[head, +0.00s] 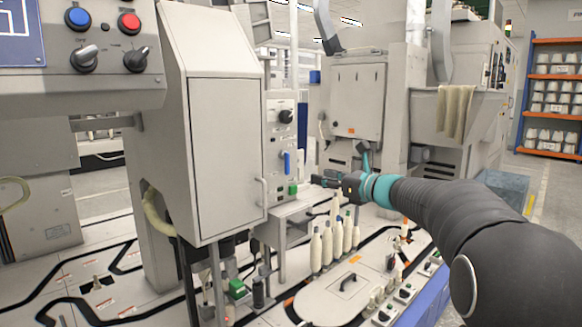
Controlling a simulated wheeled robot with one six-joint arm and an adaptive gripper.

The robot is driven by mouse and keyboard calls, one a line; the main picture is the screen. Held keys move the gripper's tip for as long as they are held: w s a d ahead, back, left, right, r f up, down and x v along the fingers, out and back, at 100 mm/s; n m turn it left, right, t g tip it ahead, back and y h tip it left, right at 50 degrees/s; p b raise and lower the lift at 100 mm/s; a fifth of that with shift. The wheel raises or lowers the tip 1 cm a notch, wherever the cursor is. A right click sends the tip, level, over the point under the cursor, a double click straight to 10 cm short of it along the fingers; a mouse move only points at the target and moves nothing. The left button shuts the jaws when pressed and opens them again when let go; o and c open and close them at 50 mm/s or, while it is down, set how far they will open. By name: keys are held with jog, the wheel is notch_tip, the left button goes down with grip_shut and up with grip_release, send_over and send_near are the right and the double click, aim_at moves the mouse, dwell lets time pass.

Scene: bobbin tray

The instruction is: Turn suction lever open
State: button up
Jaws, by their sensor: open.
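A narrow blue lever (287,163) stands upright on the light grey panel (272,140) of the machine at the middle of the head view. It may be the suction lever; no label on it can be read. A black round knob (286,116) sits above it, and a green part (293,189) is just below it. My gripper (316,181) is to the right of the blue lever and a little lower, pointing left towards the panel. It looks apart from the lever. Its fingers are small in this view; they are open and nothing shows between them.
Several cream bobbins (327,245) stand upright below my gripper, close under my arm. A tall grey cabinet (226,140) with a door handle stands left of the panel. A control box with a red button (128,22) is at the upper left.

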aim_at(289, 165)
jog(key=shift+m+t, duration=0.3)
jog(key=shift+m, duration=0.1)
jog(key=x, duration=0.5)
jog(key=p+x, duration=0.1)
jog(key=x, duration=0.8)
jog(key=shift+w+d+r, duration=0.15)
jog(key=shift+w, duration=0.4)
grip_shut()
